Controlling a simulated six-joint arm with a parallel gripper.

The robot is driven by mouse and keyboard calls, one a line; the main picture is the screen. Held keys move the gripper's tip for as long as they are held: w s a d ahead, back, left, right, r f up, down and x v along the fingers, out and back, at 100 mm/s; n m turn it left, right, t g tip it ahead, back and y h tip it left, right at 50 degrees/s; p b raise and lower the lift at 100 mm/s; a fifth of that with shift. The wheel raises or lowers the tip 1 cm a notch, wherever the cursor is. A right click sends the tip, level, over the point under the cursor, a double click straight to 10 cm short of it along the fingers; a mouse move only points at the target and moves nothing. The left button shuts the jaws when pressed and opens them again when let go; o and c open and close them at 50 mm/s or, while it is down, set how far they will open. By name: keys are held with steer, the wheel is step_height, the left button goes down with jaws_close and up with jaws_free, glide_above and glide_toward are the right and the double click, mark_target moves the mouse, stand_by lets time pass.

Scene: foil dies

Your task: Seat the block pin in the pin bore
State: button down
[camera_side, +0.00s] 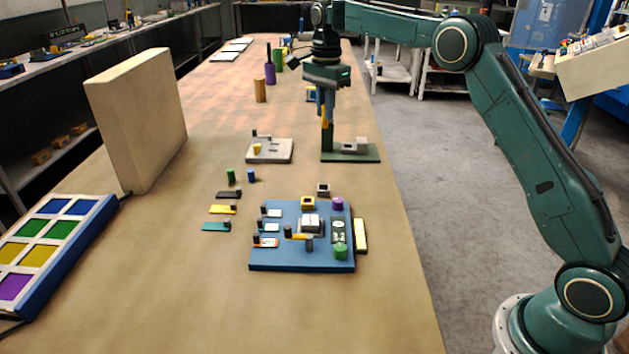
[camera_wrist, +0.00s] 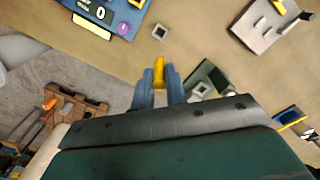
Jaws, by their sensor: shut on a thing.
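My gripper (camera_side: 326,108) points down above the green fixture, its blue fingers shut on a yellow pin that I take to be the block pin (camera_side: 323,114). In the wrist view the pin (camera_wrist: 159,73) sticks out between the fingertips (camera_wrist: 159,84). The green fixture (camera_side: 368,156) has a dark upright post and a grey block (camera_side: 361,144); the block also shows in the wrist view (camera_wrist: 200,91), right of the fingers. The pin looks apart from the block. Which opening is the pin bore, I cannot tell; part of the fixture is hidden behind my gripper in the wrist view.
A grey fixture (camera_side: 283,157) holding a yellow piece stands left of the green one. A blue board (camera_side: 268,258) with several parts lies nearer the camera. A small grey square ring (camera_side: 323,189) stands behind it. A tall tan panel (camera_side: 140,125) stands at left.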

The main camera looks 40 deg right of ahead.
steer(key=shift+a, duration=0.1)
steer(key=s+a+r, duration=0.2)
steer(key=s+a, duration=0.1)
steer(key=a, duration=0.6)
steer(key=f, duration=1.5)
steer(key=shift+d+f, duration=0.25)
steer(key=shift+f, duration=2.1)
steer(key=shift+f, duration=0.2)
steer(key=c, duration=1.4)
jaws_free()
steer(key=shift+c, duration=0.2)
steer(key=shift+r, duration=0.15)
